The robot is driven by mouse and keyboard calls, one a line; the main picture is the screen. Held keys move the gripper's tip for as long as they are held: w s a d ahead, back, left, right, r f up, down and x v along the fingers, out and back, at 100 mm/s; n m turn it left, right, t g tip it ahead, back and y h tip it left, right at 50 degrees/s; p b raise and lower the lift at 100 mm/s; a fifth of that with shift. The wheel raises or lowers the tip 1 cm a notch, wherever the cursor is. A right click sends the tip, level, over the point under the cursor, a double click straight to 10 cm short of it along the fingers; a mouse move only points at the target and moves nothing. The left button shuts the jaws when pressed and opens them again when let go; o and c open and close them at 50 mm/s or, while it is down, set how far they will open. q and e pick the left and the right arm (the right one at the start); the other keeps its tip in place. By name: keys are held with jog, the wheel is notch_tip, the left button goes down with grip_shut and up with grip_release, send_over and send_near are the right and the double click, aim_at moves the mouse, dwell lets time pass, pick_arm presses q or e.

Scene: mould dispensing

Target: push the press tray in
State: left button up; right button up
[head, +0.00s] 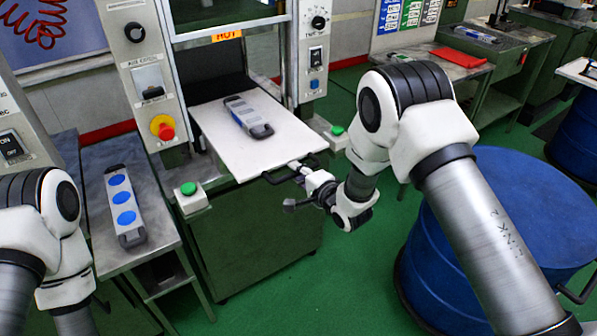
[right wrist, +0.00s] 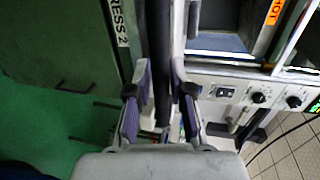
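The white press tray (head: 228,150) is slid out of the press toward me, with a grey mould (head: 247,116) lying on it. A black handle (head: 271,181) sits at its front edge. My right gripper (head: 293,185) is at this handle, its fingers apart, one above and one below. In the right wrist view, a dark bar runs between the two fingers (right wrist: 160,95); contact is hard to judge. My left arm shows at the lower left of the head view, but its gripper is out of view.
Green buttons on white boxes (head: 190,200) flank the tray. A side table (head: 158,232) at left holds a mould with blue discs (head: 122,200). A blue drum (head: 470,245) stands at right. The press opening behind the tray looks clear.

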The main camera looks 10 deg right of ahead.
jog(key=shift+o, duration=0.4)
jog(key=shift+a, duration=0.1)
jog(key=shift+s+d+r, duration=0.1)
jog(key=shift+s+d, duration=0.15)
jog(key=shift+s, duration=0.05)
jog(key=v, duration=1.1)
jog(key=shift+s, duration=0.2)
jog(key=shift+r, duration=0.1)
